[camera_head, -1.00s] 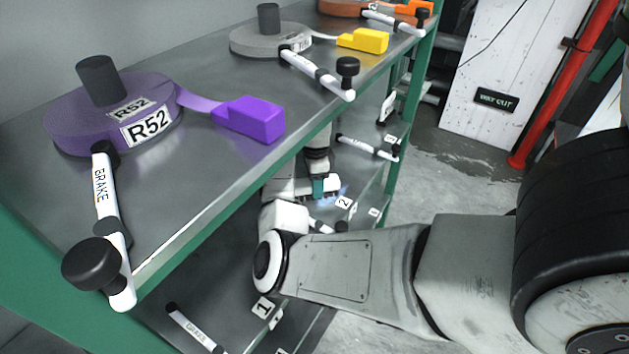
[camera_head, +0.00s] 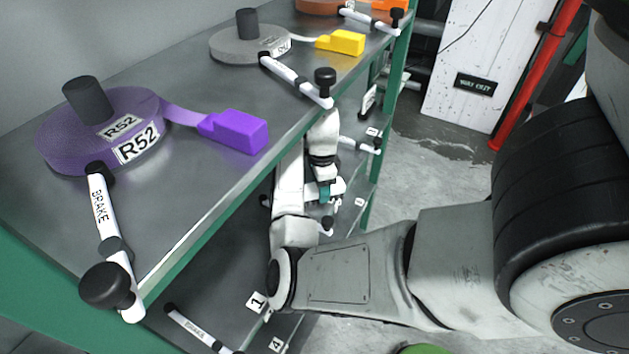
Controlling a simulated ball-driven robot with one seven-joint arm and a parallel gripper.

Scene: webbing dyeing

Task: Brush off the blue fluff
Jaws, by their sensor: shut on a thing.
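My gripper (camera_head: 327,190) is below the top shelf's front edge, in front of the lower shelves. It is shut on a small teal thing (camera_head: 324,193), of which only a part shows. I cannot tell its full shape; it may be the brush. My arm reaches in from the right and bends up to the gripper. I cannot make out blue fluff now; my arm and the upper shelf hide much of the lower shelf.
The top shelf (camera_head: 190,205) bears a purple reel (camera_head: 60,150) with a purple block (camera_head: 240,131), a grey reel (camera_head: 225,45) with a yellow block (camera_head: 347,42), and brake levers (camera_head: 101,205). A lower lever (camera_head: 190,328) lies below. Open floor (camera_head: 420,190) and a red pipe (camera_head: 525,90) are at right.

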